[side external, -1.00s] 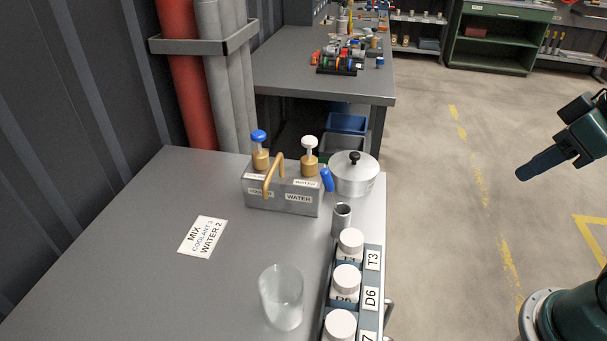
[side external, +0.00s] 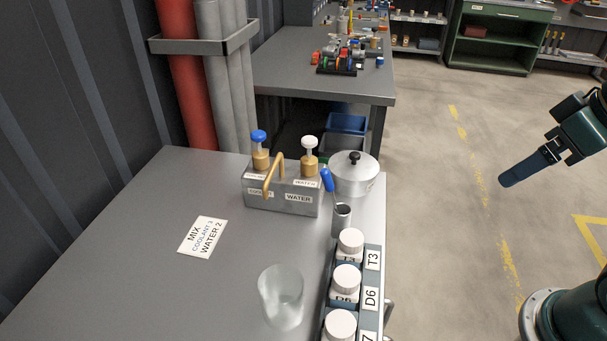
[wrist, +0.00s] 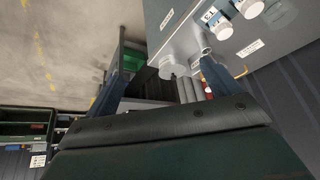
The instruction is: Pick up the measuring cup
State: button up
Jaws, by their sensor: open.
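A small metal cup (side external: 341,220) stands near the table's right edge in the side view, with a blue handle (side external: 327,180) leaning up from it. A clear, frosted cup (side external: 281,297) stands nearer the camera, left of the bottle rack; it seems empty. Neither is labelled, so I cannot tell for certain which is the measuring cup. My gripper (side external: 506,181) is off the table to the right, over the floor, apart from both. In the wrist view, my gripper (wrist: 164,78) has its two dark blue fingers wide apart with nothing held.
A rack (side external: 372,293) of white-capped bottles lines the table's right edge. Behind the metal cup are a lidded pot (side external: 354,178) and a metal box (side external: 283,190) with two pumps and a brass spout. A mix card (side external: 203,237) lies left. The table's left front is clear.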

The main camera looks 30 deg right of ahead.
jog(key=w+a+f+m+g+y, duration=0.35)
jog(key=w+a+f+y, duration=0.2)
jog(key=w+a, duration=0.45)
jog(key=m+g+y, duration=0.3)
jog(key=m+y, duration=0.3)
jog(key=m, duration=0.5)
send_near(295, 270)
jog(key=shift+s+a+f+m+y, duration=0.15)
jog(key=shift+f+m+y, duration=0.15)
jog(key=shift+m+y, duration=0.25)
jog(key=shift+a+f+m+y, duration=0.15)
jog(key=shift+f+m+y, duration=0.2)
jog(key=shift+m, duration=0.25)
jog(key=shift+a, duration=0.15)
jog(key=shift+x, duration=4.15)
jog(key=shift+s+a, duration=0.1)
jog(key=shift+s+x, duration=0.2)
jog(key=shift+x, duration=2.3)
